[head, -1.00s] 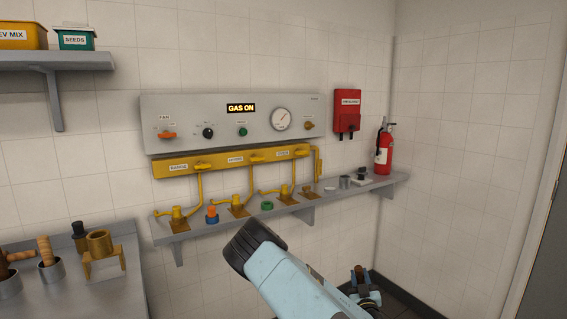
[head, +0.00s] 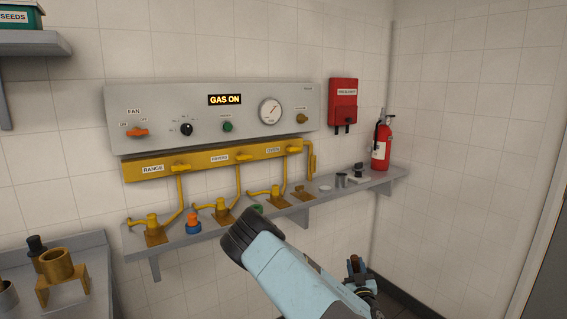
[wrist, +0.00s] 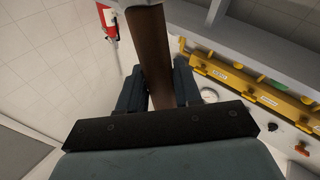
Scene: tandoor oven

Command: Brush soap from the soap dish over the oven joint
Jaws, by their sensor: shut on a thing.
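In the wrist view, my gripper (wrist: 158,88) is shut on a long brown handle (wrist: 150,50), which looks like the brush. Its far end runs off the top of the picture, so the bristles cannot be made out. In the head view, my arm crosses the lower middle and the gripper end is hard to make out. The yellow gas pipe under the oven label (head: 274,150) runs down to a brass fitting (head: 277,196) on the wall shelf. A small pale block with a dark top (head: 358,173), possibly the soap dish, sits near the shelf's right end. My gripper is apart from both.
The wall shelf (head: 215,238) also carries an orange-and-blue piece (head: 193,224), a green ring (head: 257,209) and a grey cup (head: 341,180). A fire extinguisher (head: 381,145) stands at its right end. A worktop (head: 85,245) with a brass stand lies at left.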

